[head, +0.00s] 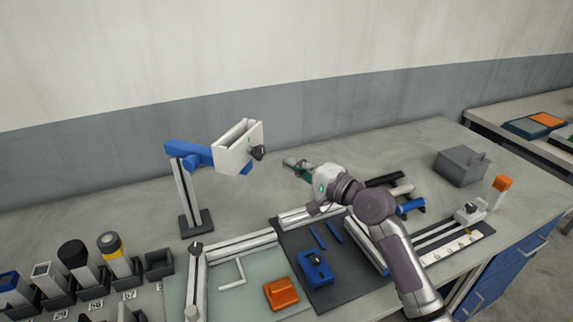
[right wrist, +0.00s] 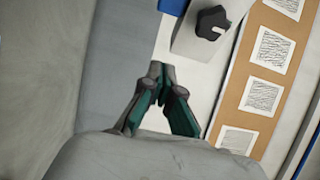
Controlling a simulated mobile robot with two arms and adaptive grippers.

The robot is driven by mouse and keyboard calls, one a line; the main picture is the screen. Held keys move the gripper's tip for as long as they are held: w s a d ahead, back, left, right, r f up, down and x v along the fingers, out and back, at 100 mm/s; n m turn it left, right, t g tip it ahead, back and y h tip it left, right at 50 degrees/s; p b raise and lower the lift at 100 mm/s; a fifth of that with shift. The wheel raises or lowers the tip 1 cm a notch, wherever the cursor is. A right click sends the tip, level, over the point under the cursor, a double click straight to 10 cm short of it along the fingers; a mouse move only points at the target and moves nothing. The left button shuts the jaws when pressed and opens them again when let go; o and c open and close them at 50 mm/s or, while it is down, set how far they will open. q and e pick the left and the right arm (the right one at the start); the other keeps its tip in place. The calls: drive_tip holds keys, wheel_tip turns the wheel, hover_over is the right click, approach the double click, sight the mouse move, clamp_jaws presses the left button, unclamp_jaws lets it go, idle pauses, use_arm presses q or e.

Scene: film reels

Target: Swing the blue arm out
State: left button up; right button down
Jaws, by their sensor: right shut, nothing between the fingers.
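The blue arm (head: 190,152) sits on top of a grey post with a dark base (head: 196,223) near the back of the bench. At its right end it carries a white box (head: 234,150) with a black knob (head: 257,153). My right gripper (head: 287,163) is shut and empty, to the right of the box and apart from it. In the right wrist view the shut fingertips (right wrist: 157,70) point up toward the white box (right wrist: 190,42) and black knob (right wrist: 211,22). A bit of blue (right wrist: 173,6) shows at the top edge. My left gripper is not in view.
Several canisters stand at the front left. A grey box (head: 461,167) stands at the right. The bench behind the post is clear.

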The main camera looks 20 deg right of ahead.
drive_tip(key=w+a+p, duration=0.4)
drive_tip(key=a, duration=0.2)
drive_tip(key=shift+a, duration=0.25)
drive_tip(key=shift+w+f, duration=0.1)
drive_tip(key=shift+w, duration=0.05)
